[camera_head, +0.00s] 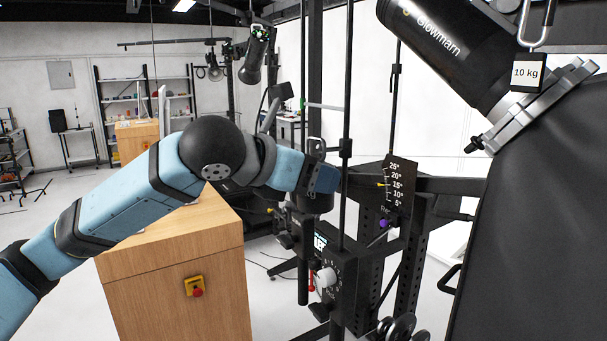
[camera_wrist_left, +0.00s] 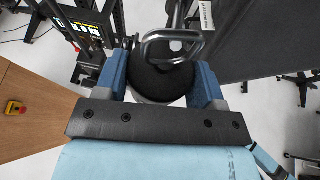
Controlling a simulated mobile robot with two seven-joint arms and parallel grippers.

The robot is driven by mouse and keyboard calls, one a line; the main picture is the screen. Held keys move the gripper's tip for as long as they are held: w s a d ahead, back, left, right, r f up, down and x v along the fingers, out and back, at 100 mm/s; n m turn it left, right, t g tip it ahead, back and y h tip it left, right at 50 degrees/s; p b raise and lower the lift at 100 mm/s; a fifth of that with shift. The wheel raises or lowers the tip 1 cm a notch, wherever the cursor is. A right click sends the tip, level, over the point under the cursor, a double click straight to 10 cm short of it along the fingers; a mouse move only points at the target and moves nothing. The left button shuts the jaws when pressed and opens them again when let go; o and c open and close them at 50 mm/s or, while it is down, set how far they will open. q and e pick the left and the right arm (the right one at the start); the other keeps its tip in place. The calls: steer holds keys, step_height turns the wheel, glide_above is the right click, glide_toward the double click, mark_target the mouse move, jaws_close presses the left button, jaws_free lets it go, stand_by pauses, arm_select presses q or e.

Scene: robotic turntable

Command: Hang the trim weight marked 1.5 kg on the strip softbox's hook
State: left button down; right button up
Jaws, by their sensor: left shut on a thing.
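My left gripper (camera_head: 322,178) is shut on a dark round weight (camera_head: 312,203), which hangs upright in the air. In the left wrist view its black top (camera_wrist_left: 160,82) sits between the two blue fingers of the gripper (camera_wrist_left: 163,88), with a metal loop (camera_wrist_left: 172,36) above it. No mark on the held weight can be read. The strip softbox (camera_head: 545,220) is the big black shape at the right, apart from the gripper. My right gripper is not in view.
A black stand with an angle scale (camera_head: 397,190) and a white dial (camera_head: 326,278) stands just right of and below the gripper. A black Glowmann lamp (camera_head: 440,45) is above right. A wooden cabinet (camera_head: 180,285) with a red button stands below my left arm.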

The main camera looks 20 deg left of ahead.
arm_select(q)
steer(key=shift+w+d, duration=0.65)
steer(key=shift+w, duration=0.1)
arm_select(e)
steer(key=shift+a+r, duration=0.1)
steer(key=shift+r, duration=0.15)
arm_select(q)
steer(key=shift+w+f, duration=0.1)
steer(key=shift+f, duration=0.2)
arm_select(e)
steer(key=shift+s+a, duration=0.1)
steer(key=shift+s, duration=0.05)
